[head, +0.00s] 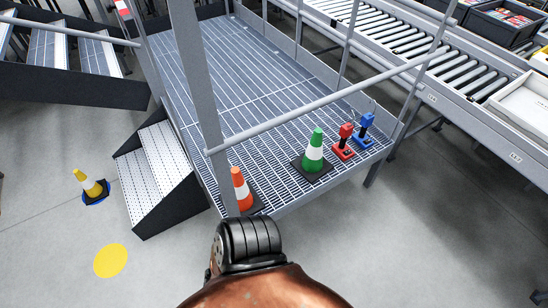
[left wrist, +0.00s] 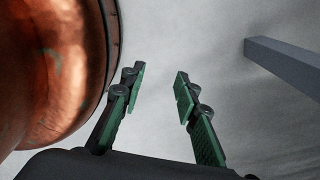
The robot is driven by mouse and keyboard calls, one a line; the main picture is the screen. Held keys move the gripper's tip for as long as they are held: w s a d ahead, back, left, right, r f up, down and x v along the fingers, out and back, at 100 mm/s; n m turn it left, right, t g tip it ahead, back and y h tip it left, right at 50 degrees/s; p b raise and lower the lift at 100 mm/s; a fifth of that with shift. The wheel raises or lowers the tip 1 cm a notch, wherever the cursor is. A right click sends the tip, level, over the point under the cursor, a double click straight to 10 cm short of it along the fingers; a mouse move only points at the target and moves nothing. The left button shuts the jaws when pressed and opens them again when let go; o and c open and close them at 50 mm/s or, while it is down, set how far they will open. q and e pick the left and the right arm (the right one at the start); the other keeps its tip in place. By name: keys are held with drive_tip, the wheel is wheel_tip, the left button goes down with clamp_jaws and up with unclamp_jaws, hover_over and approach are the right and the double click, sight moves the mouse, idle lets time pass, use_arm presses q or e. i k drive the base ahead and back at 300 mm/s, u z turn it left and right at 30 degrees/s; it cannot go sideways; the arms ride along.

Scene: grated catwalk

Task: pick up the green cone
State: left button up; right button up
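The green cone (head: 314,152) has a white band and a dark square base. It stands upright on the grated catwalk (head: 255,85), near its front edge, between an orange cone (head: 240,188) and a red device (head: 344,142). My left gripper (left wrist: 157,88) shows only in the left wrist view. Its two green-padded fingers are apart, with nothing between them and plain grey floor behind. The green cone is not in that view. My right gripper is in neither view.
A grey handrail (head: 300,115) and post (head: 195,80) cross in front of the catwalk. A blue device (head: 364,128) stands beside the red one. Steps (head: 155,160) and a yellow cone (head: 90,185) are at left. A roller conveyor (head: 430,55) runs at right.

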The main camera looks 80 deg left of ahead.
sight(312, 166)
drive_tip(key=u, duration=0.2)
drive_tip(key=i, duration=3.25)
drive_tip(key=u, duration=4.5)
